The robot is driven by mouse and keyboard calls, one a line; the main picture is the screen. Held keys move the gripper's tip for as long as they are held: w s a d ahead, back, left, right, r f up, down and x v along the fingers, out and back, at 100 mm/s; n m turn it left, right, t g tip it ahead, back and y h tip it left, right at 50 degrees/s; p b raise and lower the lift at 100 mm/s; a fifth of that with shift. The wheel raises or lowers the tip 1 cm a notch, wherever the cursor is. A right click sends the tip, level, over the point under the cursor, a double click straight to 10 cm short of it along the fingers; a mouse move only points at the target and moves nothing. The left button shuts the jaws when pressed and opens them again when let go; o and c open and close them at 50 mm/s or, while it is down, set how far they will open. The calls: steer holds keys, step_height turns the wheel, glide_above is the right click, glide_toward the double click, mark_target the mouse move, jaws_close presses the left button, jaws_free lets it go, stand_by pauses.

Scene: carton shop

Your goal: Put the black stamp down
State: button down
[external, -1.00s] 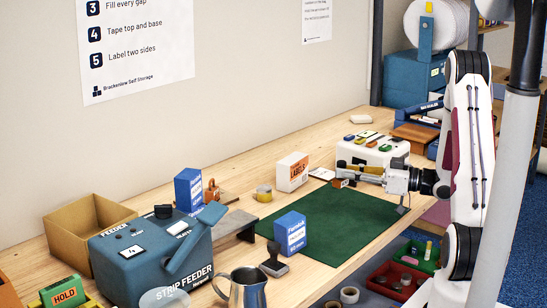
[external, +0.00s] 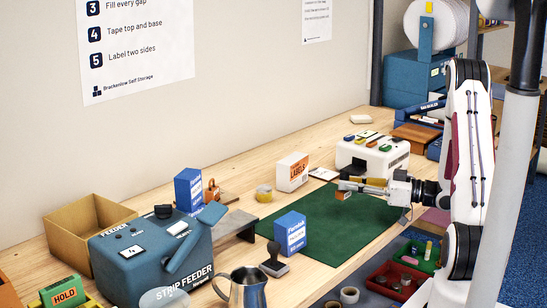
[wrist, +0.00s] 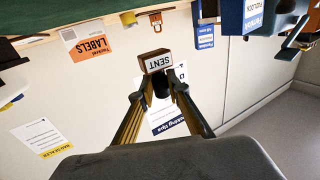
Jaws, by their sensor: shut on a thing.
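My gripper (external: 352,187) is level above the back right part of the green mat (external: 330,222), reaching left. It is shut on a stamp, a wooden block with a white SENT label (wrist: 157,62) and a black handle (wrist: 161,86) between the fingers. The block sticks out past the fingertips, apart from the mat; in the external view it is a small brown block (external: 344,195). Another dark stamp (external: 274,262) stands upright on the bench, left of the mat's front edge and next to the metal jug.
A blue and white box (external: 291,235) stands at the mat's left edge. A LABELS box (external: 292,172) and white machine (external: 372,157) stand behind the mat. The metal jug (external: 243,289) and strip feeder (external: 150,260) are at front left. Most of the mat is bare.

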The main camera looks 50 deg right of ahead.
mark_target(349, 194)
steer(key=shift+f, duration=1.55)
steer(key=shift+f, duration=0.1)
steer(key=shift+f, duration=2)
steer(key=shift+f, duration=0.1)
steer(key=c, duration=1.9)
jaws_free()
steer(key=shift+s+d, duration=0.1)
steer(key=shift+s, duration=0.05)
steer(key=shift+v, duration=5.85)
